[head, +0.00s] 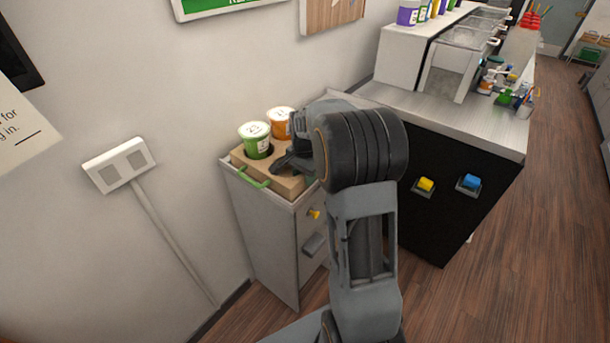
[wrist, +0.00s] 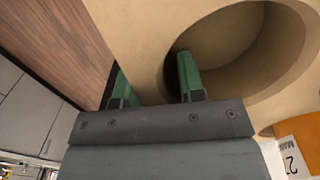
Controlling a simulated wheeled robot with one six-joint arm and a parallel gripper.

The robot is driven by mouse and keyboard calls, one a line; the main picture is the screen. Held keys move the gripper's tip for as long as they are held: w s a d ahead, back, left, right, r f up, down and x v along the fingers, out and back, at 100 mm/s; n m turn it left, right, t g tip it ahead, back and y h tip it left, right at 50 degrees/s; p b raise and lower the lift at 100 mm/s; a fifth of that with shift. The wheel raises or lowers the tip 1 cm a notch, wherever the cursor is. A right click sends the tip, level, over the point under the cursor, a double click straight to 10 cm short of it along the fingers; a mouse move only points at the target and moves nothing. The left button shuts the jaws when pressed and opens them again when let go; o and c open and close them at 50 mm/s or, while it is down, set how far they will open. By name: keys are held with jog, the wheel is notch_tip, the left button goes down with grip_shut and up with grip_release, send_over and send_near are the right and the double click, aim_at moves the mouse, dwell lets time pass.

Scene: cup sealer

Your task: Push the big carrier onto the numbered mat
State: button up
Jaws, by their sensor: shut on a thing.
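The big carrier (head: 279,184) is a tan cardboard-coloured holder with round holes and a green handle. It sits on top of a narrow grey cabinet. A green cup (head: 257,145) and an orange cup (head: 280,124) with white lids stand in it. My gripper (head: 284,166) is at the carrier's right side, partly hidden by my arm. In the wrist view, my gripper's green fingertips (wrist: 154,82) straddle the carrier's wall (wrist: 140,45), one inside an empty hole and one outside. An orange cup (wrist: 298,137) shows at lower right. I cannot make out the numbered mat.
The narrow cabinet (head: 262,225) stands against the wall. A larger counter (head: 450,118) with a black front, a yellow button (head: 426,184) and a blue button (head: 469,181) stands to the right. Wood floor (head: 545,220) is clear at right.

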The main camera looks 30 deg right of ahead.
jog(key=c, duration=0.3)
jog(key=shift+c, duration=0.2)
jog(key=shift+w+a, duration=0.9)
grip_shut()
jog(key=o, duration=0.6)
grip_release()
jog(key=shift+o, duration=1.4)
jog(key=shift+a, duration=0.25)
jog(key=shift+o, duration=1.1)
jog(key=shift+d, duration=0.15)
notch_tip(320, 180, up, 14)
